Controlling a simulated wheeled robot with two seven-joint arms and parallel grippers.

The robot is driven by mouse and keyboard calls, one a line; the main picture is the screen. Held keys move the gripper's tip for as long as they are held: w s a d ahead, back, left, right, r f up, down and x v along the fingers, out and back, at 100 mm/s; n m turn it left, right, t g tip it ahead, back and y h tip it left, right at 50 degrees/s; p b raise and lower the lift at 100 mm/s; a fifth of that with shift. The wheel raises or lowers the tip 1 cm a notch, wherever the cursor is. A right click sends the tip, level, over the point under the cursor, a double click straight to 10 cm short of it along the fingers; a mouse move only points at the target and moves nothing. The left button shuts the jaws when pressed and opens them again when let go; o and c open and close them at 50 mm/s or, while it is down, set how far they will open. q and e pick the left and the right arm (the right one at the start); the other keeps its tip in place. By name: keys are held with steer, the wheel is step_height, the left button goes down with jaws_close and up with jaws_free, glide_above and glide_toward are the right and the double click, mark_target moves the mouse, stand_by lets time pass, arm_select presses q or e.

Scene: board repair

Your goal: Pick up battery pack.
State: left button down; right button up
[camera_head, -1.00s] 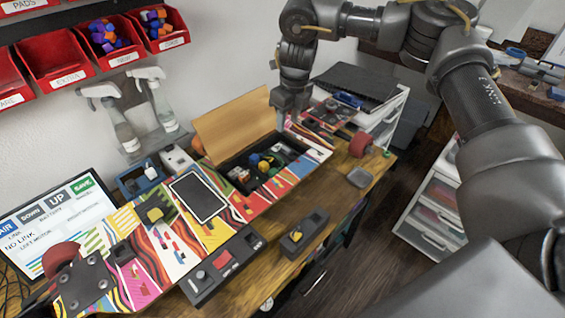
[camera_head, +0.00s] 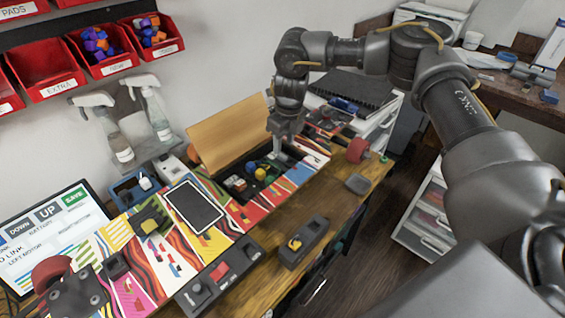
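The colourful striped board (camera_head: 245,214) lies on the wooden table. Its dark compartment (camera_head: 240,172) is open, with a tan lid (camera_head: 225,135) standing up behind it. Inside are a yellow ball-like part (camera_head: 260,174), green and blue parts and small dark pieces; I cannot tell which is the battery pack. My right gripper (camera_head: 281,150) points down at the right end of the compartment, and its fingers are too small and grey to tell open from shut. It hides that end of the compartment. My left gripper is not in view.
A black box with a yellow part (camera_head: 303,241) and a grey control bar (camera_head: 218,277) lie in front of the board. A small dark tray (camera_head: 357,184) sits near the table edge. Spray bottles (camera_head: 118,135), red bins (camera_head: 107,55) and a screen (camera_head: 55,235) line the left.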

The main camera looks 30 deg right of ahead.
mark_target(282, 155)
step_height(282, 155, down, 4)
steer(key=shift+w+a+r+p, duration=0.1)
steer(key=shift+w+p, duration=0.05)
steer(key=shift+p, duration=0.3)
steer(key=shift+f, duration=0.4)
jaws_close()
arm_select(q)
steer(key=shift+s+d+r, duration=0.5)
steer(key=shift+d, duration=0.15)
arm_select(e)
steer(key=shift+w, duration=0.1)
